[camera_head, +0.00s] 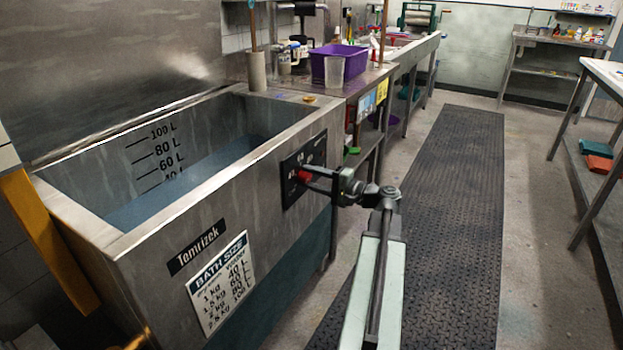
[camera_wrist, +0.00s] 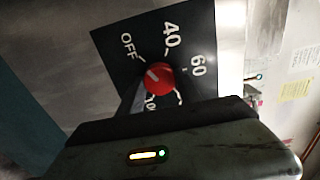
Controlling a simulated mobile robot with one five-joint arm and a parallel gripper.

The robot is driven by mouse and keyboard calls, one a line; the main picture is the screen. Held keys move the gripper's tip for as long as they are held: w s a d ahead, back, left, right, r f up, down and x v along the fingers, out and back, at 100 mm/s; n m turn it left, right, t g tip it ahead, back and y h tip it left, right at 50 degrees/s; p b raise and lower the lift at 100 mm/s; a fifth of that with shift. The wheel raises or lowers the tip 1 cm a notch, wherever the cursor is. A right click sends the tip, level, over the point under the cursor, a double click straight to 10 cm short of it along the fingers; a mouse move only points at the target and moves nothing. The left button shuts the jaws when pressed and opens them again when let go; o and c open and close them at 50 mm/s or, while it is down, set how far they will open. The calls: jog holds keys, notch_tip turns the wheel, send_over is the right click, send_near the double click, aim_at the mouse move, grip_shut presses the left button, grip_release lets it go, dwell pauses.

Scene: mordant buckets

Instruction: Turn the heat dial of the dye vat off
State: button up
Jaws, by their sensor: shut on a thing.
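The dye vat (camera_head: 170,245) is a large steel tank at the left, with bluish liquid inside and volume marks on its inner wall. Its red heat dial (camera_head: 303,175) sits on a black panel (camera_head: 292,186) at the vat's right end. My gripper (camera_head: 308,177) reaches the dial from the right and is shut on it. In the wrist view the red dial (camera_wrist: 160,76) shows a short white pointer mark toward its upper left, on the OFF side. OFF, 40 and 60 are readable around it. My gripper's dark body hides the lower part of the panel.
A steel bench with a purple tub (camera_head: 338,64) and a clear beaker (camera_head: 334,73) runs behind the vat. A black ribbed mat (camera_head: 450,180) covers the aisle, which is clear. A table (camera_head: 604,75) stands at the right.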

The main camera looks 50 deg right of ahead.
jog(key=shift+n, duration=0.3)
jog(key=o, duration=1.4)
jog(key=shift+c, duration=0.2)
jog(key=v, duration=0.7)
jog(key=shift+s, duration=0.35)
